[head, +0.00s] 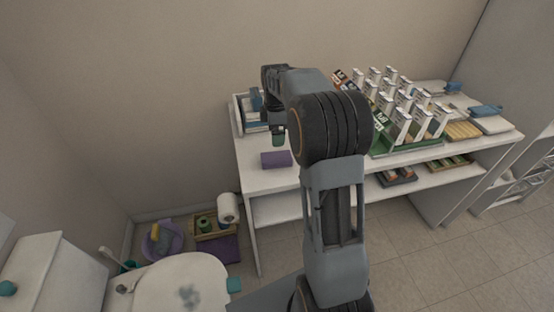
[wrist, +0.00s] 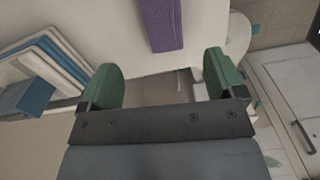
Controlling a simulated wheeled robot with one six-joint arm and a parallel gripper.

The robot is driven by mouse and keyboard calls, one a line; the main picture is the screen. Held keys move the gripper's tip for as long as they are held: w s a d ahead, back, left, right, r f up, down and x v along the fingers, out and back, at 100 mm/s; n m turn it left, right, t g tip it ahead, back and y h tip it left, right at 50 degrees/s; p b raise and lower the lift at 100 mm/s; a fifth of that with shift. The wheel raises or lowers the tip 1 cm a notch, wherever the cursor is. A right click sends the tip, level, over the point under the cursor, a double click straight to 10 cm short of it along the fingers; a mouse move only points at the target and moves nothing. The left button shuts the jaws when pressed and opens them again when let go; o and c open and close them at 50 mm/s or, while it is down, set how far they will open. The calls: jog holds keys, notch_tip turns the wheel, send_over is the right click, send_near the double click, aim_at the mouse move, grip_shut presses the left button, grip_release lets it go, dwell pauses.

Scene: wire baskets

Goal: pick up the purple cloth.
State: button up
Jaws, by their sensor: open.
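The purple cloth (head: 276,159) is a small folded block lying on the white table top (head: 262,181), near its left front edge. In the wrist view the purple cloth (wrist: 164,22) shows at the top, beyond the fingertips and roughly between them in line. My gripper (head: 279,138) is just behind the cloth in the head view, with its green fingers pointing down. In the wrist view the two green fingers of my gripper (wrist: 162,82) are spread apart with nothing between them. The cloth's far end is cut off in the wrist view.
A white tray (head: 237,119) with blue and white folded items stands at the table's left back. A green rack (head: 395,149) of upright white boxes stands to the right. A purple mat (head: 224,249), a paper roll (head: 228,207) and a purple basket (head: 176,240) are on the floor.

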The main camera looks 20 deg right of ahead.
aim_at(277, 155)
notch_tip(277, 155, down, 6)
jog(key=shift+r, duration=0.15)
jog(key=shift+s+f+p, duration=0.15)
jog(key=shift+f+p, duration=0.1)
jog(key=shift+f, duration=1.1)
jog(key=shift+s+f+p, duration=0.1)
jog(key=shift+f+p, duration=0.1)
jog(key=shift+f, duration=1.15)
jog(key=c, duration=1)
jog(key=shift+r, duration=0.1)
